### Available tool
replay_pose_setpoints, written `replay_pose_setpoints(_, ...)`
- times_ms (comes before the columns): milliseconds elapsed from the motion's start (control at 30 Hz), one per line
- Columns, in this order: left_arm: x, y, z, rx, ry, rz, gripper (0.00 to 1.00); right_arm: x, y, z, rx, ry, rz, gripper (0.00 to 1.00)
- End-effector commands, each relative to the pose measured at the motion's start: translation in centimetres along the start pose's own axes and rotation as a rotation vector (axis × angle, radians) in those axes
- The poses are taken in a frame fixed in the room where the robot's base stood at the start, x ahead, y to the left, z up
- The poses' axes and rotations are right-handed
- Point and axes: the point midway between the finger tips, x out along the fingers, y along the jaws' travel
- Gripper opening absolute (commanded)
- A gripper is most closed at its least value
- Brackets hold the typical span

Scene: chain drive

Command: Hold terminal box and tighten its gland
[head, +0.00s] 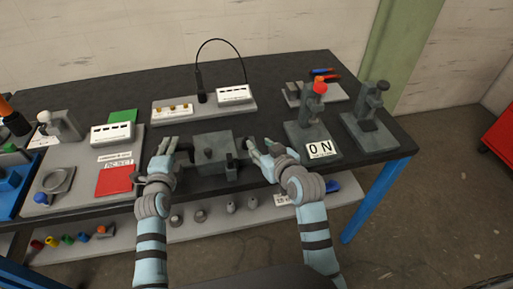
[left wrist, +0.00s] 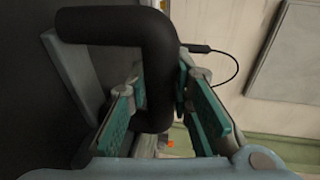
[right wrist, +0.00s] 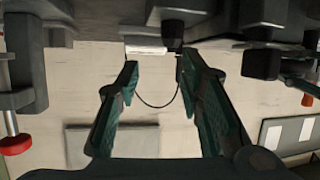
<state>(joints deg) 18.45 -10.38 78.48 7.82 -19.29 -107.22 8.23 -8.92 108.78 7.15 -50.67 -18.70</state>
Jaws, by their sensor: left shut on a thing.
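The grey terminal box (head: 213,143) stands near the front edge of the bench, between my two grippers. A dark fitting, perhaps the gland, shows on its right side by my right gripper. My left gripper (head: 168,151) is at the left side of the box. In the left wrist view it is shut on a black bent handle (left wrist: 155,75). My right gripper (head: 259,151) is just right of the box with its fingers apart. In the right wrist view a black round fitting (right wrist: 173,29) is beyond the fingertips, and nothing shows between the fingers.
A grey stand with an orange-red knob (head: 320,87) and an "ON" plate (head: 321,150) stands to the right, with another stand (head: 370,125) beyond. A base with a cable (head: 215,50) is behind. A red square (head: 114,181) lies on a panel left. A lower shelf holds small parts.

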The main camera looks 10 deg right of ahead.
Motion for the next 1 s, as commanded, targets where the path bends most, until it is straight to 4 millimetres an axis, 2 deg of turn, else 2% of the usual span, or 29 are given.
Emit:
replay_pose_setpoints(33,0.0,-0.1,0.0,0.0,-0.001,-0.003,0.0,0.1,1.9,-0.2,-0.044,-0.001,0.022,0.34)
replay_pose_setpoints(167,0.0,-0.1,0.1,0.0,-0.001,-0.003,0.0,0.4,6.4,0.0,-0.118,-0.026,-0.067,0.34)
replay_pose_setpoints(233,0.0,-0.1,0.1,0.0,-0.001,-0.003,0.0,0.0,7.8,0.1,-0.146,-0.047,-0.171,0.34)
replay_pose_setpoints(300,0.0,-0.1,0.0,0.0,-0.001,-0.003,0.0,-0.8,8.3,0.2,-0.157,-0.056,-0.278,0.34)
replay_pose_setpoints(367,0.0,-0.1,0.0,0.0,-0.001,-0.003,0.0,-1.5,7.9,0.1,-0.156,-0.05,-0.366,0.34)
replay_pose_setpoints(467,0.0,-0.1,0.0,0.0,-0.001,-0.003,0.0,-2.4,5.9,-0.1,-0.141,-0.019,-0.486,0.34)
replay_pose_setpoints(567,0.0,-0.1,0.0,0.001,-0.001,-0.002,0.0,-2.1,4.8,-0.2,-0.168,0.003,-0.524,0.34)
replay_pose_setpoints(667,0.0,-0.1,0.1,0.001,-0.001,-0.002,0.0,-0.5,3.8,-0.2,-0.172,0.005,-0.525,0.34)
replay_pose_setpoints(900,0.0,-0.1,0.1,0.001,-0.001,-0.003,0.0,4.9,0.6,0.1,-0.17,0.003,-0.525,0.34)
replay_pose_setpoints(1000,0.0,-0.1,0.1,0.001,-0.001,-0.003,0.0,6.5,-0.2,0.2,-0.172,0.003,-0.523,0.34)
